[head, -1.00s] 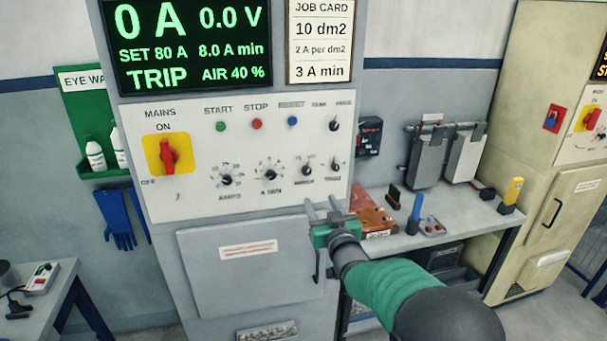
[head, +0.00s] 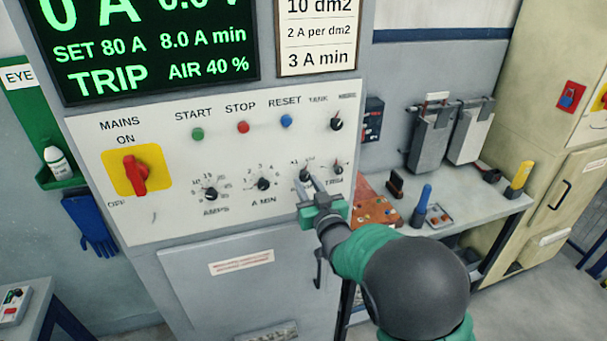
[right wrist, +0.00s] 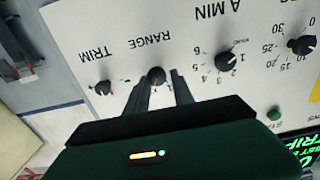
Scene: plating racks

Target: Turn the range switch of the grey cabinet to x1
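The grey cabinet (head: 215,265) carries a white panel with labelled knobs. Its range switch (head: 305,174) is a small black knob right of the A MIN knob; it also shows in the right wrist view (right wrist: 156,76) under the word RANGE. My right gripper (head: 312,184) is open in front of the range switch. In the right wrist view its two fingertips (right wrist: 160,84) lie on either side of the knob; I cannot tell whether they touch it. The knob's pointer position is too small to read. My left gripper is not in view.
The trim knob (head: 338,170) is close on the right and the A MIN knob (head: 263,184) on the left. The red mains switch (head: 133,174) is further left. A bench (head: 465,212) with tools stands right of the cabinet.

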